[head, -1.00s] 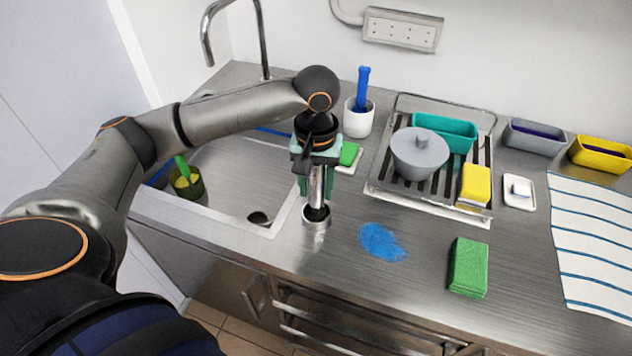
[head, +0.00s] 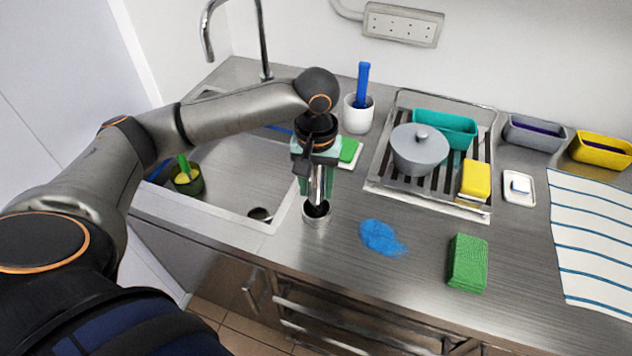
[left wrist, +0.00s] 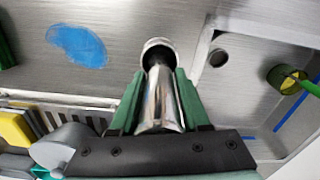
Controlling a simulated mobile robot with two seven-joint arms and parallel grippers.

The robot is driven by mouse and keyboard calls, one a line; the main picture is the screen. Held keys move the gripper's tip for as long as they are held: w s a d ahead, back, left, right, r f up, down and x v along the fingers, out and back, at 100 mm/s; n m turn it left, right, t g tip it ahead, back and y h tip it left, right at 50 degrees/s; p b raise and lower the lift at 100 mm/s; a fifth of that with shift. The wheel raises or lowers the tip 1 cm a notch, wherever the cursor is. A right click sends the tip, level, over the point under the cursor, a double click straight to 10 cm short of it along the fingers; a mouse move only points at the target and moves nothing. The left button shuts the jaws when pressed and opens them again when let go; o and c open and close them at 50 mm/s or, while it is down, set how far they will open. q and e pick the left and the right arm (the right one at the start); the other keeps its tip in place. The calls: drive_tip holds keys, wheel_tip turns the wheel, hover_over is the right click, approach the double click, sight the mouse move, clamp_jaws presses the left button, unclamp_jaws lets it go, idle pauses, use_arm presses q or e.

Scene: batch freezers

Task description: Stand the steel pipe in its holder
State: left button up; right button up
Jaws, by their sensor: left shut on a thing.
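The shiny steel pipe (head: 318,188) is upright, or nearly so, between the green fingers of my left gripper (head: 317,180). The gripper is shut on it. The holder (head: 316,217) is a short, round metal cup with a dark inside, standing on the counter directly below. The pipe's lower end is at the holder's mouth; I cannot tell how far inside it is. In the left wrist view the pipe (left wrist: 160,103) runs between the fingers (left wrist: 159,85) towards the holder's pale rim (left wrist: 158,43). The right gripper is not in view.
The sink (head: 225,190) lies left of the holder. A blue patch (head: 382,238) and a green sponge (head: 467,263) lie to the right. A drying rack (head: 430,202) with a grey pot (head: 418,150) and a white cup (head: 358,117) stand behind.

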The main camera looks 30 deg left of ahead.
use_arm(q)
drive_tip(key=shift+f, duration=0.1)
drive_tip(key=o, duration=0.9)
drive_tip(key=shift+r, duration=5.5)
drive_tip(key=shift+s, duration=0.1)
